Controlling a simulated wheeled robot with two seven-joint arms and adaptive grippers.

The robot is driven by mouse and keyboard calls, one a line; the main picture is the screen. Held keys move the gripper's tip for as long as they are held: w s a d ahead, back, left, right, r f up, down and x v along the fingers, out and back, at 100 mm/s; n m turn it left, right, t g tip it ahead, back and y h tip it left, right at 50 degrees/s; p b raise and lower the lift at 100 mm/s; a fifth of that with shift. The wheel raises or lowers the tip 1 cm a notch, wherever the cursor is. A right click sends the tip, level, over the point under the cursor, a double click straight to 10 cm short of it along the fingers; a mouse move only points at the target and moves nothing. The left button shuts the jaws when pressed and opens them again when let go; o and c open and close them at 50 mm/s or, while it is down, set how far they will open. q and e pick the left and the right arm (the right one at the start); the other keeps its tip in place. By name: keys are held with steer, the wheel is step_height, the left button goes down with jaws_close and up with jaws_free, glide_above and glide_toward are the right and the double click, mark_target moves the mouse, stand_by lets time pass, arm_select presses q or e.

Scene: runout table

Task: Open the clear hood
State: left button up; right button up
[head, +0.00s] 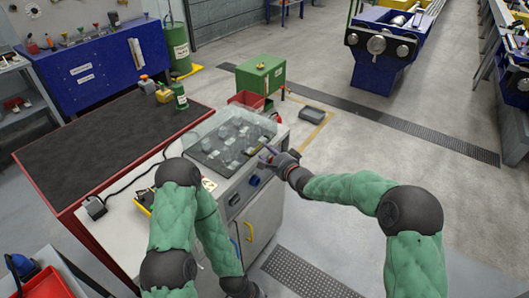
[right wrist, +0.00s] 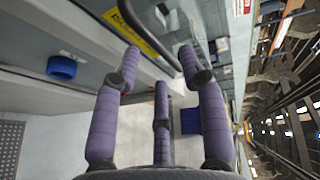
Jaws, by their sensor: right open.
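The clear hood (head: 232,125) lies down over a grey panel with several pale pieces, on the white cabinet (head: 262,205). My right gripper (head: 268,154) is at the hood's right front edge. In the right wrist view its purple fingers (right wrist: 160,70) are spread open, with nothing held. A dark curved bar (right wrist: 150,42), seemingly the hood's handle, passes just beyond the fingertips; I cannot tell whether they touch it. My left gripper (head: 245,290) hangs low at the bottom edge in front of the cabinet, mostly cut off; its fingers are not clear.
A blue knob (head: 254,180) sits on the cabinet front; it also shows in the right wrist view (right wrist: 62,67). A red bin (head: 246,99) and green box (head: 260,74) stand behind the hood. A dark-topped bench (head: 95,145) is at left. Open floor lies to the right.

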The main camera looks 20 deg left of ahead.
steer(key=shift+b+x, duration=0.3)
steer(key=shift+x, duration=1.3)
jaws_close()
